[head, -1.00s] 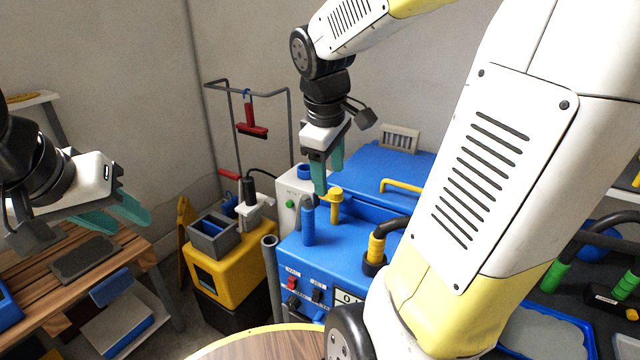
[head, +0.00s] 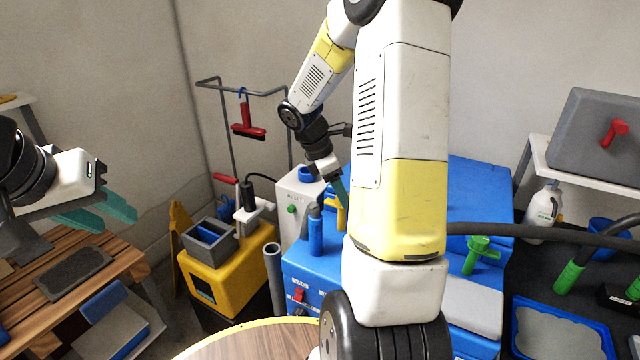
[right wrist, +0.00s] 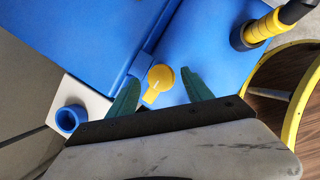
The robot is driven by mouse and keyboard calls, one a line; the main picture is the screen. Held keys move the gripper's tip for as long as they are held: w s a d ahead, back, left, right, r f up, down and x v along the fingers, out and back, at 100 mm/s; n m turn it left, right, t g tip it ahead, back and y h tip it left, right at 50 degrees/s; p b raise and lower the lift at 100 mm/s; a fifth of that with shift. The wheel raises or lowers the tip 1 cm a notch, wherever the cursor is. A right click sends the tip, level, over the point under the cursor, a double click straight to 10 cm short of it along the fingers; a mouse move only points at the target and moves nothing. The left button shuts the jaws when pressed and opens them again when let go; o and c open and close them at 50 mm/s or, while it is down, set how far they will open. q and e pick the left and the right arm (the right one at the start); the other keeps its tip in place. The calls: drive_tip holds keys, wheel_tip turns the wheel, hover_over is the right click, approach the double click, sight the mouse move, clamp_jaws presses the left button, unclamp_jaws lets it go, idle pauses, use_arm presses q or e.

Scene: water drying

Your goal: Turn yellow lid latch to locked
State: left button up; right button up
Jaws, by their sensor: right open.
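The yellow lid latch (right wrist: 160,78) is on the blue machine (right wrist: 188,42), beside the edge of its blue lid (right wrist: 90,35). In the right wrist view its round head and short tab lie between the two teal fingers of my right gripper (right wrist: 161,84). The fingers are open, with a gap on each side of the latch. In the head view, a sliver of the yellow latch (head: 342,217) shows below my right gripper (head: 343,190); my right arm hides the rest. My left gripper (head: 117,222) is open and empty at the left, above the wooden bench.
A black hose with a yellow collar (right wrist: 262,28) is at the right in the wrist view. A green valve (head: 479,250) and a round wooden table (head: 255,345) are nearby.

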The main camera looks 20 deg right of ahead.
drive_tip(key=shift+d+f, duration=0.25)
drive_tip(key=shift+f, duration=0.35)
drive_tip(key=shift+c, duration=0.2)
clamp_jaws()
